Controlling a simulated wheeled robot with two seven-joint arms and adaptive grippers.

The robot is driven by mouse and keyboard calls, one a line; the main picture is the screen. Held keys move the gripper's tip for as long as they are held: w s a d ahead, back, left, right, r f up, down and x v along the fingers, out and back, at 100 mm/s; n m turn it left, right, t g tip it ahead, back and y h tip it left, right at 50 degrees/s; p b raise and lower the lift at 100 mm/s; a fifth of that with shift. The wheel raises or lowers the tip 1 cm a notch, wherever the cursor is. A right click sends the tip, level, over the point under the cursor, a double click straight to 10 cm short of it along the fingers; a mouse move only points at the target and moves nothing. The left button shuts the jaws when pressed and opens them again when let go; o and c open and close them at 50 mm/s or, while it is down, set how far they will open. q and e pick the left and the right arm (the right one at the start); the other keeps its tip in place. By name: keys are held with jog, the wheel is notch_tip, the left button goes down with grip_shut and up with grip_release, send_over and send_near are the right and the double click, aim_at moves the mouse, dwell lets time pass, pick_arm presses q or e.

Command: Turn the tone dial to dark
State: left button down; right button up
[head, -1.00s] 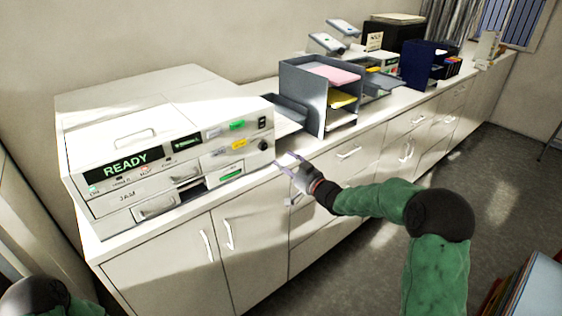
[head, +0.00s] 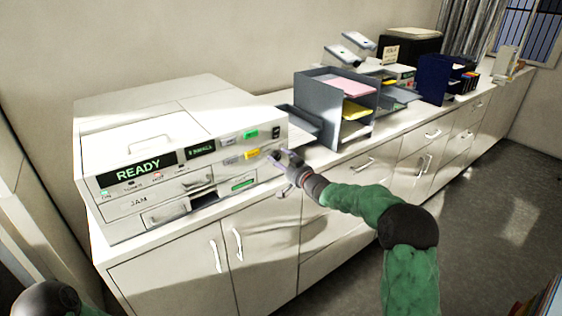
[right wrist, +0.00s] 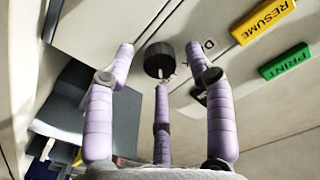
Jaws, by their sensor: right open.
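The tone dial (right wrist: 158,58) is a dark round knob on the copier's pale front panel, in the right wrist view. A partly covered label starting with "D" is beside it. My right gripper (head: 280,159) is open at the right end of the copier (head: 150,134), just in front of the dial. In the right wrist view, its purple fingers spread around the dial; I cannot tell whether they touch it. In the head view, the gripper largely covers the dial. My left gripper is out of view; only a dark part of my left arm shows at bottom left.
A yellow RESUME button (right wrist: 263,21) and a green PRINT button (right wrist: 285,62) sit near the dial. A grey paper organizer (head: 330,110) stands right of the copier on the white counter (head: 355,148). The grey floor in front is mostly clear.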

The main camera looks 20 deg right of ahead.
grip_shut()
jog(key=shift+r+n, duration=0.1)
jog(key=shift+n, duration=0.2)
jog(key=n+b, duration=0.2)
jog(key=n, duration=0.1)
jog(key=shift+n, duration=0.4)
jog(key=n+b, duration=0.2)
jog(key=n, duration=0.2)
jog(key=shift+n+b, duration=0.3)
jog(key=n+b, duration=0.2)
jog(key=n, duration=0.2)
jog(key=n+b, duration=0.2)
jog(key=n, duration=0.2)
jog(key=shift+a+n+b, duration=0.1)
jog(key=shift+n+b, duration=0.2)
jog(key=shift+b, duration=0.05)
